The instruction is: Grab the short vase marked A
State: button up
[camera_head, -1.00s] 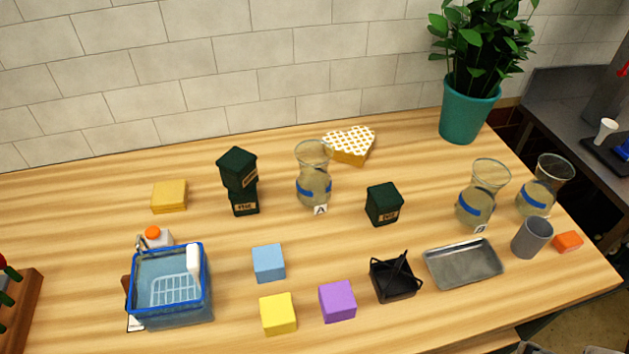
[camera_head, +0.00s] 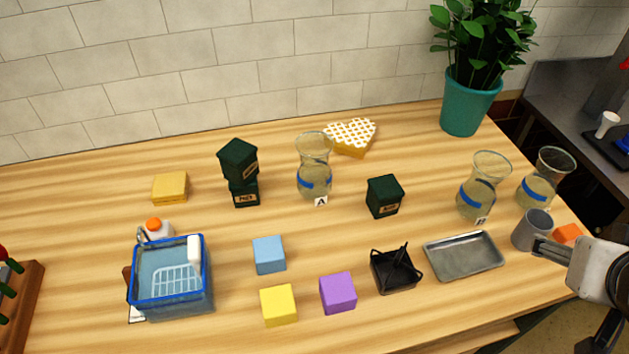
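The vase marked A (camera_head: 314,180) is clear glass with a blue band, pale contents and a flared rim. It stands upright at the back middle of the table, with a white A tag at its foot. A similar vase (camera_head: 482,186), with a tag that seems to read B, stands to the right. Another banded vase (camera_head: 546,181) is at the far right, its tag not readable. A white and dark part of my arm (camera_head: 598,270) shows at the lower right edge, far from vase A.
A stack of dark green boxes (camera_head: 243,174) stands left of vase A, and a single dark box (camera_head: 384,196) right of it. A heart-shaped box (camera_head: 350,136) sits close behind it. A grey cup (camera_head: 529,228) and metal tray (camera_head: 463,256) lie right.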

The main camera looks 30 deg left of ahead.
jog(key=w+a+r+n+t+y, duration=0.1)
jog(key=w+a+n+t+y, duration=0.15)
jog(key=w+a, duration=0.65)
jog(key=n+g+y, duration=0.6)
jog(key=n+y, duration=0.4)
jog(key=y, duration=0.5)
send_over(326, 158)
jog(key=v, duration=0.4)
notch_tip(326, 158, down, 3)
jog(key=shift+f, duration=0.25)
jog(key=shift+f, duration=0.1)
jog(key=shift+f, duration=4)
jog(key=shift+x, duration=1.2)
jog(key=shift+a, duration=0.15)
